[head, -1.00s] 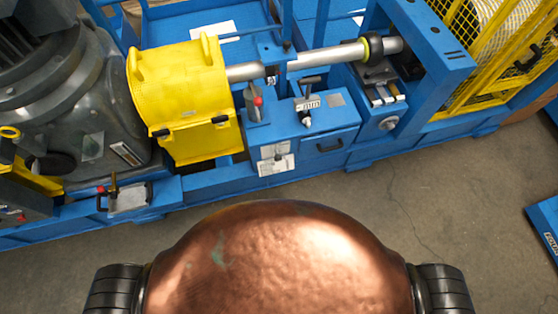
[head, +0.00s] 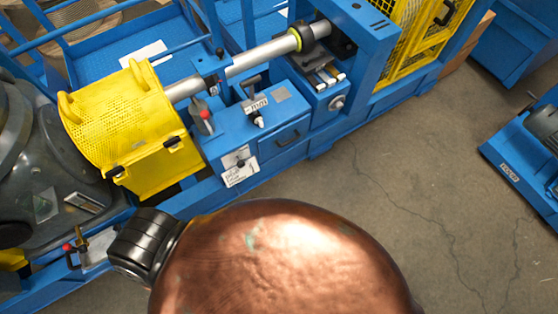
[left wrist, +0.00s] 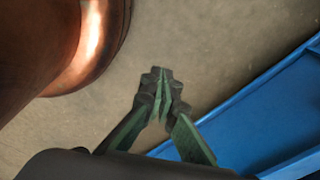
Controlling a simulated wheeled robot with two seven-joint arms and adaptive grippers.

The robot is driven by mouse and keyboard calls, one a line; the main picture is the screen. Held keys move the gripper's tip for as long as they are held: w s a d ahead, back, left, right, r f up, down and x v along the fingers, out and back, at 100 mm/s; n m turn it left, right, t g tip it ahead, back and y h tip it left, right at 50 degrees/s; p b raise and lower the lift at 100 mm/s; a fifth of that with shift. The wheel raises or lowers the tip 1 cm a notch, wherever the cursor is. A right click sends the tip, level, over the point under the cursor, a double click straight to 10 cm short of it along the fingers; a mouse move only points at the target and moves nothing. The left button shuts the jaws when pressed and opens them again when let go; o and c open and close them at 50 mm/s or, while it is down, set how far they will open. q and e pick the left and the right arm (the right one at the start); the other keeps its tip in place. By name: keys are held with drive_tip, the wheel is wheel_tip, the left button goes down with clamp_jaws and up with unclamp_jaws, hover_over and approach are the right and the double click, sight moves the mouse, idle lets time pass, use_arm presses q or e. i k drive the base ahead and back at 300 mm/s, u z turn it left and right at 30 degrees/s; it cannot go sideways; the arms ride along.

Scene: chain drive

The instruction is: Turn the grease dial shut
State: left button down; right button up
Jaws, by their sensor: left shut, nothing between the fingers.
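On the blue machine frame in the head view, a T-handled fitting (head: 254,98) stands on top of a blue box (head: 228,133). A grey fitting with a red tip (head: 205,118) is left of it. A round metal knob (head: 336,103) is on the front of the block to the right. I cannot tell for sure which of these is the grease dial. In the left wrist view my left gripper (left wrist: 164,84) is shut and empty, above bare floor and beside a blue edge. It does not show in the head view. My right gripper is not in view.
A yellow mesh guard (head: 125,125) is left of the fittings, with a steel shaft (head: 260,57) running right from it. A blue-framed unit (head: 520,165) stands at the far right. Concrete floor (head: 400,170) is clear between it and the machine.

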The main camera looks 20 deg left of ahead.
sight(241, 164)
drive_tip(key=z, duration=0.5)
drive_tip(key=k, duration=1.15)
drive_tip(key=u, duration=1.6)
drive_tip(key=i, duration=0.5)
drive_tip(key=u, duration=0.05)
